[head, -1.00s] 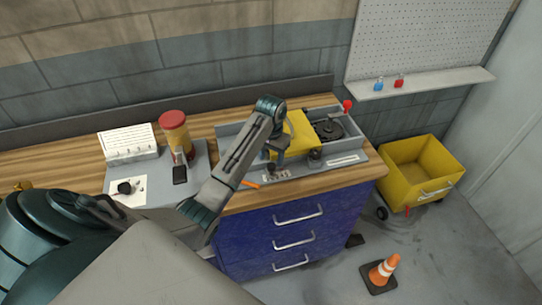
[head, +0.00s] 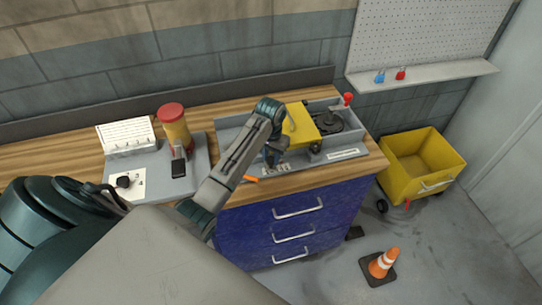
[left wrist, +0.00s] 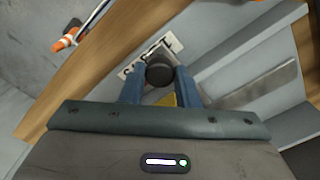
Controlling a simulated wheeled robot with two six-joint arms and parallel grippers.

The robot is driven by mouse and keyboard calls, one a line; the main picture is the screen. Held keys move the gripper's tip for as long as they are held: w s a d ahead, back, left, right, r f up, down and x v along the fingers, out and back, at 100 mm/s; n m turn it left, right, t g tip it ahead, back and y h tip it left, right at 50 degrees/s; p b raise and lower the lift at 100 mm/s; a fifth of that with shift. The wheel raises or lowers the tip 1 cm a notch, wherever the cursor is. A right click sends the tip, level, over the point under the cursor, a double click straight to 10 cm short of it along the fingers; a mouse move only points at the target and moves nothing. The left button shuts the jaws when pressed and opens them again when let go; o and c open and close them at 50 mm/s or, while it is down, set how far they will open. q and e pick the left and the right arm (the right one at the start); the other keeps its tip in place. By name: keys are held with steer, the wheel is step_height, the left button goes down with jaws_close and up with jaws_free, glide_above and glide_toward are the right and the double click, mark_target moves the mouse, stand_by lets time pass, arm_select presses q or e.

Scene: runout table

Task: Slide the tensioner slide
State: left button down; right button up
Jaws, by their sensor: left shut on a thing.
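The tensioner slide is on the grey machine housing (head: 228,130) on the bench. Its dark round knob (left wrist: 160,73) shows between my left fingers in the left wrist view, over a pale plate with dark marks (left wrist: 137,68). In the head view the same plate (head: 276,169) lies just below my left gripper (head: 272,156), which reaches down into the housing's front and hides the knob. My left gripper (left wrist: 160,82) is shut on the knob, with a finger on either side. My right gripper is not in view.
A yellow cover (head: 299,124) and a black wheel (head: 328,121) stand right of my gripper, with a red ball knob (head: 348,98) behind. An orange stick (head: 250,179) lies in front. The yellow cart (head: 425,160) and cone (head: 383,262) are on the floor.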

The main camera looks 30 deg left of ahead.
arm_select(q)
steer(key=shift+s+a, duration=0.9)
steer(key=shift+s, duration=0.1)
steer(key=c, duration=1.1)
jaws_free()
